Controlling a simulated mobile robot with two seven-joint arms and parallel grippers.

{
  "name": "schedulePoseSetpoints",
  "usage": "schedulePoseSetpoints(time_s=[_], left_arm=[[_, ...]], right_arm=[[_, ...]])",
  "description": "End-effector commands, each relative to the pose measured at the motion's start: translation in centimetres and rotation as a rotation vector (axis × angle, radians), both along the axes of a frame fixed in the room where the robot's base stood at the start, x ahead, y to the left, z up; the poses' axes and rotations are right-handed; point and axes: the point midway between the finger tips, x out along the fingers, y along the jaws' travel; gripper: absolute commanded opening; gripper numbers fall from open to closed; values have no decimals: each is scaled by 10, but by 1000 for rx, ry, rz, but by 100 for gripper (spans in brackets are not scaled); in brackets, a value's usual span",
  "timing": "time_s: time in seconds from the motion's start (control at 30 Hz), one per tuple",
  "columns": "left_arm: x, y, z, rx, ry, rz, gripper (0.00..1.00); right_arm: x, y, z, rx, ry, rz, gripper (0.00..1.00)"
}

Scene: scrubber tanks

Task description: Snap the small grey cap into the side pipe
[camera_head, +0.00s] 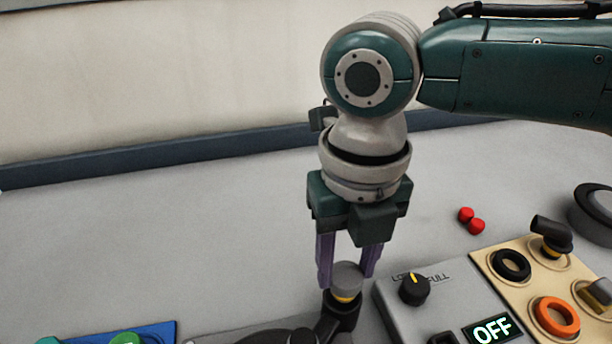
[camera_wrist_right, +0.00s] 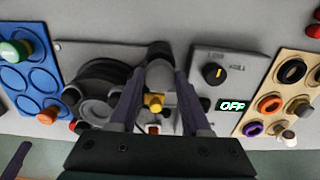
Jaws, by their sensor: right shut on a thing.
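My right gripper (camera_head: 347,272) points down and is shut on the small grey cap (camera_head: 347,276), with one purple finger on each side. A yellow band shows under the cap's grey top. The cap is right at the upturned mouth of the black side pipe (camera_head: 338,322); I cannot tell how deep it sits. In the right wrist view the cap (camera_wrist_right: 160,74) is between the fingertips, and the dark pipe (camera_wrist_right: 158,50) shows just beyond it.
A grey control box (camera_head: 400,300) with a black knob and an "OFF" display stands close to the right. Beyond it is a beige tray (camera_head: 484,262) with rings and caps. A blue tray (camera_head: 165,332) is at the left. Two red pieces (camera_head: 470,220) lie on the table. The table behind is clear.

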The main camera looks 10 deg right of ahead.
Motion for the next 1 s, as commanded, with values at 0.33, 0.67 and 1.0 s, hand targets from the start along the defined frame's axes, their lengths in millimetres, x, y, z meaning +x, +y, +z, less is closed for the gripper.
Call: schedulePoseSetpoints(time_s=[0.33, 0.67, 1.0], left_arm=[[0, 0, 0, 0, 0, 0, 100], [0, 1, -4, 5, 0, -4, 100], [0, 2, -5, 10, 1, -6, 100]], right_arm=[[0, 0, -1, 1, 0, 0, 0], [0, 0, -8, 1, 0, 0, 0], [0, 0, -9, 1, 0, 0, 0]])
